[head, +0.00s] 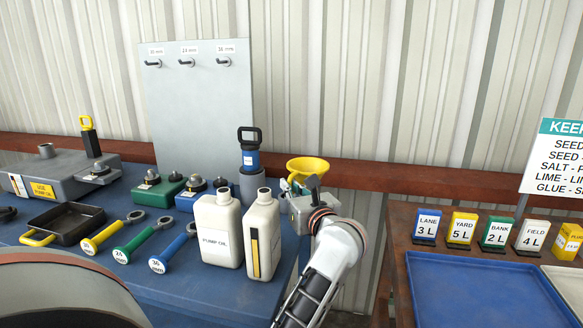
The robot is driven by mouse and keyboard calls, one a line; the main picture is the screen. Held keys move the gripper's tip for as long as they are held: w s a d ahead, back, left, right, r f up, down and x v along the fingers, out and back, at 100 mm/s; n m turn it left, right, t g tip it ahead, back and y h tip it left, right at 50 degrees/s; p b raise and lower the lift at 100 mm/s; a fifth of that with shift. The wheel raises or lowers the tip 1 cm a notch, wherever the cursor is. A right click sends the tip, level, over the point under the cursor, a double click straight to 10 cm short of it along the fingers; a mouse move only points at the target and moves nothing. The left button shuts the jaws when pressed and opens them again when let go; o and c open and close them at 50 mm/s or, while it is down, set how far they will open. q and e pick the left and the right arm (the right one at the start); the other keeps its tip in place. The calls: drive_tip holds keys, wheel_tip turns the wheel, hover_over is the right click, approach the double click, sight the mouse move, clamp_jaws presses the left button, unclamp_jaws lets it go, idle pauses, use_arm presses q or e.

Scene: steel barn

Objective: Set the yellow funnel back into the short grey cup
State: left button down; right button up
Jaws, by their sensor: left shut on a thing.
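The yellow funnel (308,165) is at the back right corner of the blue table, wide mouth up and roughly upright. My left gripper (294,187) is shut on it just below the cone. The gripper body hides the funnel's lower part and whatever is directly beneath it. A grey cup-like holder (252,188) stands left of the gripper, with a blue pump with a black handle (249,160) in or just behind it. I cannot make out a separate short grey cup; one may be hidden behind my gripper. My right gripper is not in view.
Two white jugs (218,230) (262,235) stand close in front and left of the gripper. Ring wrenches (136,238), a black tray (66,222) and a grey tank (50,172) fill the left. A gap separates the brown table (400,268) with its blue tray (480,290).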

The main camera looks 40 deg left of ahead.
use_arm(q)
wheel_tip(320, 180, up, 6)
drive_tip(key=w+a+n+g+y+b, duration=0.1)
drive_tip(key=n+g+b, duration=0.3)
drive_tip(key=n+g, duration=0.6)
wheel_tip(320, 180, down, 4)
drive_tip(key=shift+a+f+m+g+b, duration=0.15)
drive_tip(key=shift+f+m+g+b, duration=0.05)
drive_tip(key=shift+m+g+b, duration=0.8)
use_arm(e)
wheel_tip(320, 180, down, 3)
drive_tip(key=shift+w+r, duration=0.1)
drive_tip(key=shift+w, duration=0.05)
use_arm(q)
drive_tip(key=shift+w, duration=0.1)
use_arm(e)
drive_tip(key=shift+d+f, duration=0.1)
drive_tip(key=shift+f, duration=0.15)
